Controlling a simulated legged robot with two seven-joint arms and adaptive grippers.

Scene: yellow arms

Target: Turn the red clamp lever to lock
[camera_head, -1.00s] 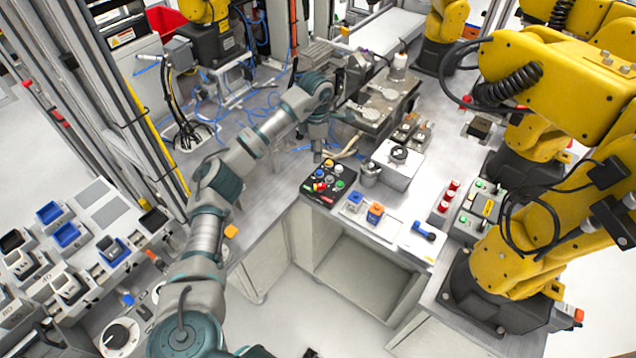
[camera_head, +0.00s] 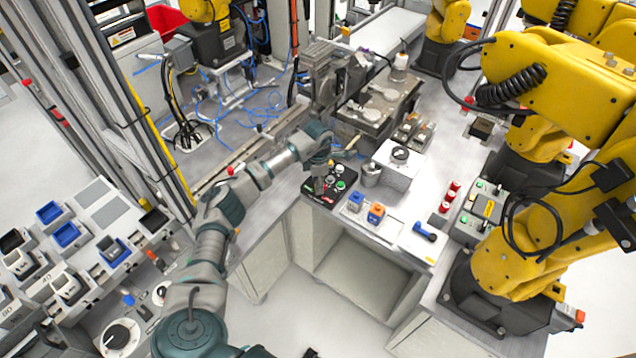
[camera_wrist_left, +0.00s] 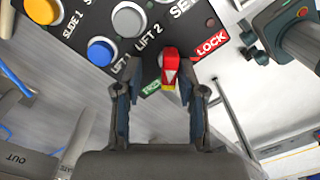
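The red clamp lever (camera_wrist_left: 170,67), with a pale stripe and a yellow tip, sits at the edge of a black control panel (camera_wrist_left: 222,30) in the left wrist view. A red LOCK label (camera_wrist_left: 210,45) lies to its right and a partly hidden green label (camera_wrist_left: 151,88) to its left. My left gripper (camera_wrist_left: 168,72) is open, with one finger on each side of the lever; I cannot tell whether they touch it.
Blue (camera_wrist_left: 102,50), grey (camera_wrist_left: 128,20) and yellow (camera_wrist_left: 42,10) buttons sit beside the lever. A yellow arm (camera_head: 545,230) stands further right.

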